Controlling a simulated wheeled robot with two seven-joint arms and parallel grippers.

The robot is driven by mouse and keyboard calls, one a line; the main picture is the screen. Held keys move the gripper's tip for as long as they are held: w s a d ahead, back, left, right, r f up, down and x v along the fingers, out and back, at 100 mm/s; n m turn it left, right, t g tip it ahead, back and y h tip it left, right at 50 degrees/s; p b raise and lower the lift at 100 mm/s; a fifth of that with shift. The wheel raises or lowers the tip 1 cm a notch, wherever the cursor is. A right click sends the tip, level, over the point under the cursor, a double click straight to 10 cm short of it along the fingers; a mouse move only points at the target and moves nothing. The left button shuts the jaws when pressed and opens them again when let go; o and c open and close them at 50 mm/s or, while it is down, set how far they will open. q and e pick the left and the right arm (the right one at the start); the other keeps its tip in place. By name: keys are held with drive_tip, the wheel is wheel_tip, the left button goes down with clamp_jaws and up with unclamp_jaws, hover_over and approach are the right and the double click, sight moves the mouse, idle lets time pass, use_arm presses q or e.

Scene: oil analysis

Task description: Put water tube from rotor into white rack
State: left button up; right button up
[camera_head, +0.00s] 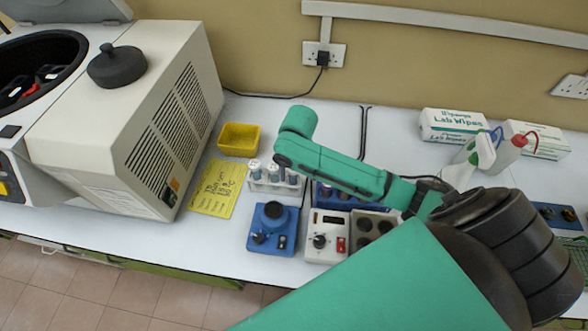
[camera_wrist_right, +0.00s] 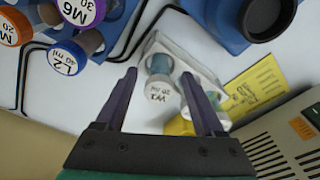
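The white rack (camera_head: 271,188) stands on the bench right of the centrifuge, with white-capped tubes in it. In the right wrist view the white rack (camera_wrist_right: 205,78) holds a tube with a white cap marked W1 20 ml (camera_wrist_right: 164,93). My right gripper (camera_wrist_right: 159,75) is open, its two dark fingers apart with the W1 cap between them in the picture; I cannot tell whether they touch it. In the head view my right arm hides most of that gripper. The open centrifuge (camera_head: 40,65) at the left has red and dark parts in its bowl. My left gripper is not in view.
A yellow tray (camera_head: 239,139) stands behind the rack and a yellow note (camera_head: 218,189) lies to its left. A blue mixer (camera_head: 272,226) and a hotplate-like white device (camera_head: 327,237) stand in front. A blue rack with coloured-capped tubes (camera_wrist_right: 75,50) is close by.

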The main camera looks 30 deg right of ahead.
drive_tip(key=shift+r, duration=0.1)
drive_tip(key=shift+r, duration=0.3)
wheel_tip(320, 180, up, 14)
drive_tip(key=s, duration=0.1)
drive_tip(key=shift+s+f, duration=0.15)
drive_tip(key=shift+s, duration=0.25)
